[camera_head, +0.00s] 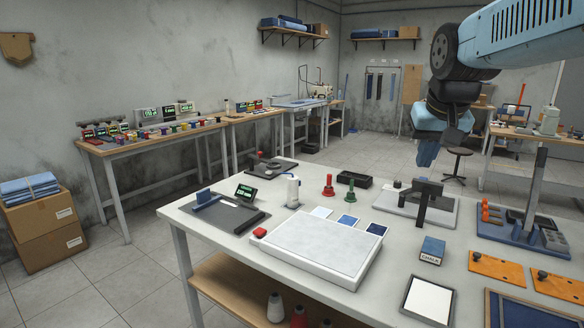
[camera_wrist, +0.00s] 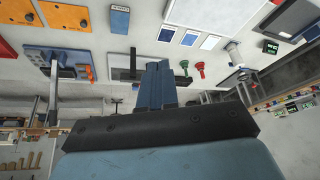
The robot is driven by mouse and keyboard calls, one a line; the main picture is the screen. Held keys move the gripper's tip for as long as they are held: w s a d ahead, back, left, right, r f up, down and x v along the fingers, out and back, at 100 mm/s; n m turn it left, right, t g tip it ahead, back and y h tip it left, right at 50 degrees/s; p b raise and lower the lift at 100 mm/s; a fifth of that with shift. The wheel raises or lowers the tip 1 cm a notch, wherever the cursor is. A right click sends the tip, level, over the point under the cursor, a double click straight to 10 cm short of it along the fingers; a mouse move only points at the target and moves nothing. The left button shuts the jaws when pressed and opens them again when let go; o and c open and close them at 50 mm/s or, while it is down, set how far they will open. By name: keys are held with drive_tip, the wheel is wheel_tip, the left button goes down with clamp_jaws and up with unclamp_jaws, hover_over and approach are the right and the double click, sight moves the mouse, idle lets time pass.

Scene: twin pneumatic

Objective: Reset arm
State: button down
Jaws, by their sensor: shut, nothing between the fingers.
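My gripper (camera_head: 428,152) hangs in the air in the upper right of the head view, above the back part of the white table (camera_head: 210,217). Its blue fingers are shut and empty. In the wrist view my gripper (camera_wrist: 158,70) also shows with its fingers together and nothing between them. My blue and black arm comes in from the upper right of the head view. The fingers appear clear of the table and the things on it.
Below my gripper stands a black press-like fixture (camera_head: 425,205) on a grey plate. Near it are a red stamp (camera_head: 328,187), a green stamp (camera_head: 350,192), a black tray (camera_head: 354,180) and a blue chalk box (camera_head: 432,250). A blue-based stand (camera_head: 535,195) rises at the right.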

drive_tip(key=s+a+f+n, duration=0.1)
drive_tip(key=s+a+f, duration=0.1)
drive_tip(key=s+f, duration=0.6)
drive_tip(key=s, duration=0.5)
drive_tip(key=shift+a+n+y, duration=0.3)
drive_tip(key=shift+a, duration=0.1)
drive_tip(key=c, duration=1.8)
unclamp_jaws()
